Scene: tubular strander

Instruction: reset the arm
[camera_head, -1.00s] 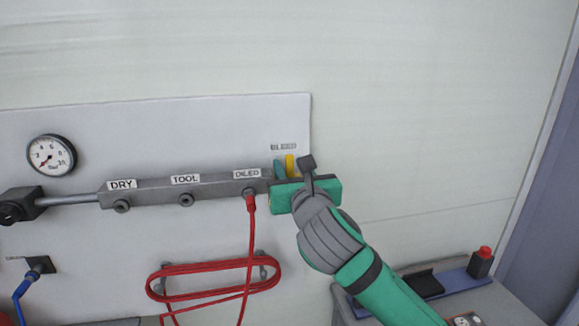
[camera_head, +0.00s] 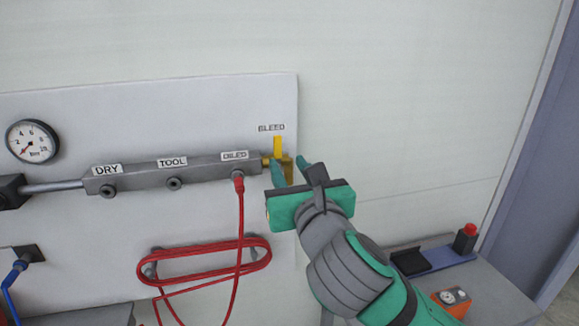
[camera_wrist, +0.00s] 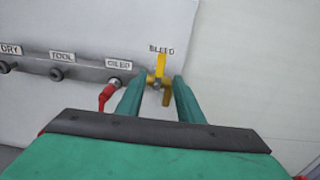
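My gripper (camera_head: 291,173) is near the right end of the air manifold, in front of the yellow bleed valve (camera_head: 278,147). Its two green fingers are apart in both views. In the wrist view my gripper (camera_wrist: 156,92) has the yellow valve handle (camera_wrist: 160,62) showing beyond and between its fingertips, with no finger visibly touching it. The handle's upper part points up under the BLEED label (camera_head: 271,127). Part of the valve is hidden behind the fingers in the head view.
The grey manifold (camera_head: 207,170) has DRY, TOOL and OILED ports. A red hose (camera_head: 240,215) hangs from the OILED port, with a coil below. A gauge (camera_head: 32,141) is at left. A bench (camera_head: 487,285) with a red-topped button (camera_head: 466,238) is at lower right. The right wall is clear.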

